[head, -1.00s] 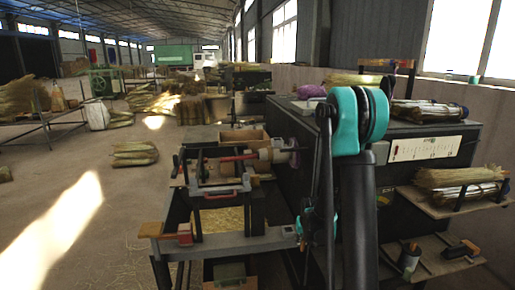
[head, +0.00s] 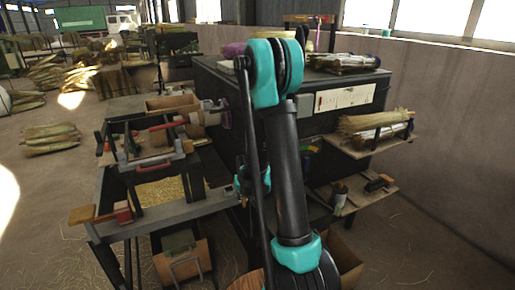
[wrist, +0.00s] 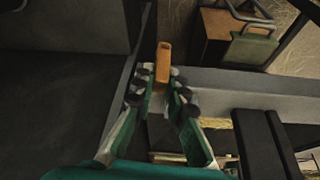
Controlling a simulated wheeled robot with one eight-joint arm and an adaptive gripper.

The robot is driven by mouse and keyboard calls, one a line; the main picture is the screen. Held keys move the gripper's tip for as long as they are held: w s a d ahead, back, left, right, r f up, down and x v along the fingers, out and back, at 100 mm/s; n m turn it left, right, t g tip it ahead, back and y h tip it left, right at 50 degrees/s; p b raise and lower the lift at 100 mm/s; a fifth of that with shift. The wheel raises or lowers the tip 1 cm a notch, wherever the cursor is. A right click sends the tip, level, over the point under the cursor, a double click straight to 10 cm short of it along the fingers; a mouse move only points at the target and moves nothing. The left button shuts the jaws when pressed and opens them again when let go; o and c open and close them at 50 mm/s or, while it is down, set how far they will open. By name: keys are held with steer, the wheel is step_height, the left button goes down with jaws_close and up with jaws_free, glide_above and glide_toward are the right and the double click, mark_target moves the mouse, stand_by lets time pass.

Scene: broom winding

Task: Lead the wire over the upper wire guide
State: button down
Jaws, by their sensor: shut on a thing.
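In the wrist view my gripper (wrist: 161,88) has its green and grey fingers closed around a small orange piece (wrist: 163,62), which sticks out past the fingertips. In the head view the gripper is mostly hidden behind my arm, near the front side of the winding machine (head: 150,140). The machine has a red bar (head: 160,126) and pale round parts (head: 195,118) on top. I cannot make out the wire, nor tell which part is the upper wire guide.
A black cabinet (head: 320,125) stands right behind my arm, with broom bundles (head: 365,125) on a side shelf. A grey rail (wrist: 240,88) runs close to my gripper. Open floor (head: 40,225) lies to the left.

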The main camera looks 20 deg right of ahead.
stand_by(0.4)
steer(key=shift+r, duration=1.55)
steer(key=w+a+r, duration=0.2)
steer(key=r, duration=1.4)
steer(key=w+a+r, duration=0.1)
steer(key=a+r, duration=0.2)
steer(key=r, duration=1.4)
steer(key=w+a+r, duration=0.2)
steer(key=r, duration=1.4)
steer(key=w+a, duration=0.4)
steer(key=w, duration=0.9)
step_height(320, 180, down, 8)
steer(key=shift+s, duration=0.2)
steer(key=shift+a, duration=0.1)
